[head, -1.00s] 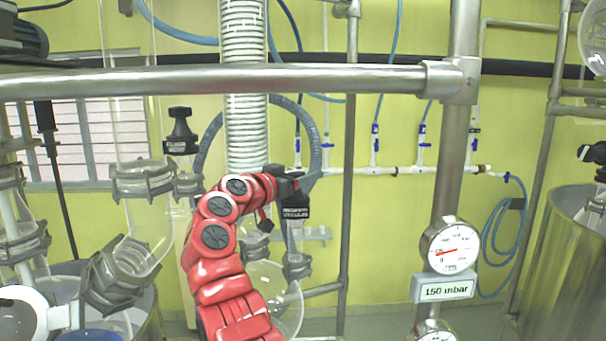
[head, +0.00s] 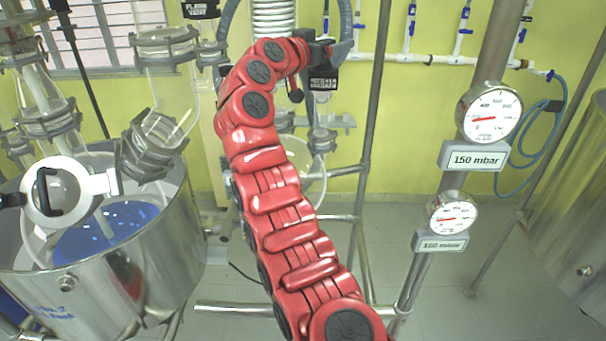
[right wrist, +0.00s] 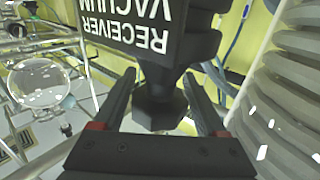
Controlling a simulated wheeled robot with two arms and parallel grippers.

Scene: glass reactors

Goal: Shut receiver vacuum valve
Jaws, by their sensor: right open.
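The receiver vacuum valve (head: 322,82) shows in the head view as a small black block with a white label, at the tip of my right arm. In the right wrist view the valve (right wrist: 150,25) fills the top middle, its label "RECEIVER VACUUM" upside down. A dark faceted knob (right wrist: 160,108) is below the label. My right gripper (head: 326,52) is at the valve. In the right wrist view the open right gripper (right wrist: 158,82) has one finger on each side of the knob; I cannot tell whether they touch it. My left gripper is not in view.
A ribbed white hose (right wrist: 285,95) runs close on the right in the wrist view. Glass receiver (right wrist: 40,85) is at left. In the head view a metal vessel (head: 185,235) stands left, and a post (head: 497,50) with two 150 mbar gauges (head: 489,113) stands right.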

